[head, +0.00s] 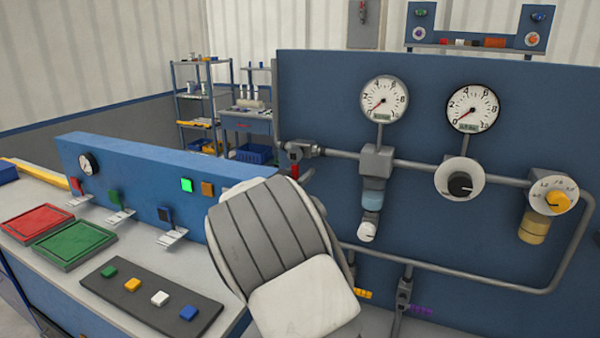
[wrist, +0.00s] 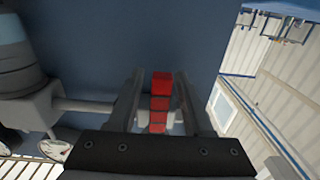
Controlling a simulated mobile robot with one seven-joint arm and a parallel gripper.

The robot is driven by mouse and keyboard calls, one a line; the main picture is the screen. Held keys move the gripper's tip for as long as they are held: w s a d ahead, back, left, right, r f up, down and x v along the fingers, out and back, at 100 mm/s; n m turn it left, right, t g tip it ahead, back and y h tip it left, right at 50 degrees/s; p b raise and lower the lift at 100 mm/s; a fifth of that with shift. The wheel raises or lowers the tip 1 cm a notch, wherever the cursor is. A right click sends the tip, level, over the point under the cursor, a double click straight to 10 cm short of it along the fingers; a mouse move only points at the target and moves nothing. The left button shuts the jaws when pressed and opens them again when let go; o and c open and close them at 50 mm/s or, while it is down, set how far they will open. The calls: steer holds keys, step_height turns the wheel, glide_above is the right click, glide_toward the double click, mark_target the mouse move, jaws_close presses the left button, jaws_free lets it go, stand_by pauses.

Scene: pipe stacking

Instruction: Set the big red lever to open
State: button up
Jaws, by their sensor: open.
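The big red lever (head: 295,171) hangs below a grey valve (head: 297,152) at the left end of the pipe on the blue panel. Only a small red part of it shows in the head view, above my arm. In the wrist view the red ribbed lever (wrist: 160,103) lies between the two fingers of my gripper (wrist: 160,76). The gripper is open, with a finger on each side of the lever; I cannot tell whether either touches it. In the head view my gripper is hidden behind my own arm.
The blue panel (head: 330,90) carries two gauges, a black knob (head: 460,185) and a yellow knob (head: 556,201) along grey pipes. Yellow (head: 363,293) and purple (head: 420,309) handles sit lower down. A bench with buttons (head: 150,290) and red and green trays stands at left.

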jaws_close()
stand_by(1.4)
